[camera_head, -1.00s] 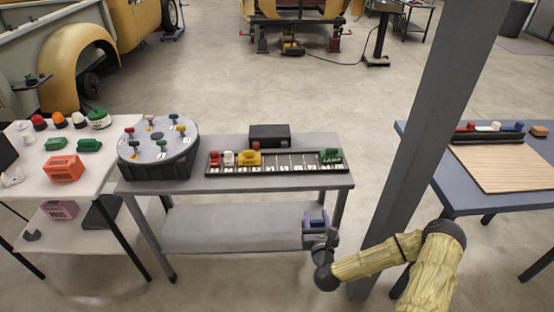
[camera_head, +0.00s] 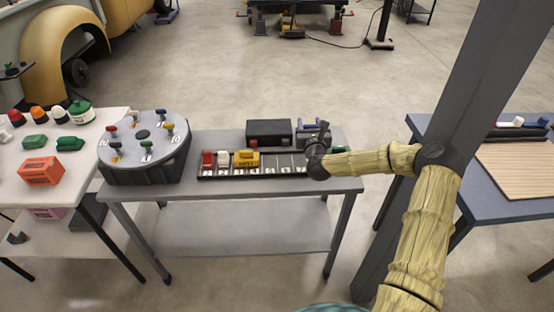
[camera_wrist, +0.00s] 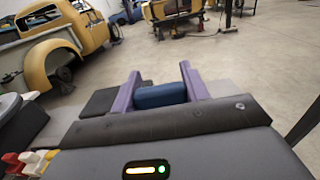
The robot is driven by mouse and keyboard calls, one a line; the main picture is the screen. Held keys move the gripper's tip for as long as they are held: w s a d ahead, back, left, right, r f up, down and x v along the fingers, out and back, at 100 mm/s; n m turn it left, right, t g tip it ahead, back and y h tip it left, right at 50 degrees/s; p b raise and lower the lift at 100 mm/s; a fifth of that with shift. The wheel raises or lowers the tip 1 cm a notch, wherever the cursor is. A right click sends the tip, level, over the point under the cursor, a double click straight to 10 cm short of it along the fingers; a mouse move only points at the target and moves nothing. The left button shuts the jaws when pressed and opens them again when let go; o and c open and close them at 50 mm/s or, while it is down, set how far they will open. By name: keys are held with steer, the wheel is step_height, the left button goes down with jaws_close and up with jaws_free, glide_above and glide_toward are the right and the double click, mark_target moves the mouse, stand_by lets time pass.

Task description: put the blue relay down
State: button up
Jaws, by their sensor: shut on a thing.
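The blue relay (camera_wrist: 160,96) is between the two purple fingers of my gripper (camera_wrist: 158,92) in the wrist view, touching both. In the head view my gripper (camera_head: 309,126) is above the right part of the grey table, close to the right end of the black slotted rail (camera_head: 222,177). My arm hides part of that end. The rail holds a red piece (camera_head: 208,159), a white piece (camera_head: 223,159) and a yellow piece (camera_head: 246,159) in its left half. Several slots right of the yellow piece look empty. I cannot tell the gap between the relay and the table.
A black box (camera_head: 269,132) stands behind the rail, left of my gripper. A round grey stand with coloured knobs (camera_head: 143,150) is at the table's left. A grey post (camera_head: 455,140) rises at the right, before a blue table (camera_head: 470,205). The grey table's lower shelf (camera_head: 235,228) is bare.

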steer(key=shift+f+p, duration=0.3)
steer(key=shift+f, duration=2.8)
steer(key=shift+f, duration=1.9)
steer(key=shift+f, duration=0.1)
steer(key=o, duration=1.1)
steer(key=shift+c, duration=0.2)
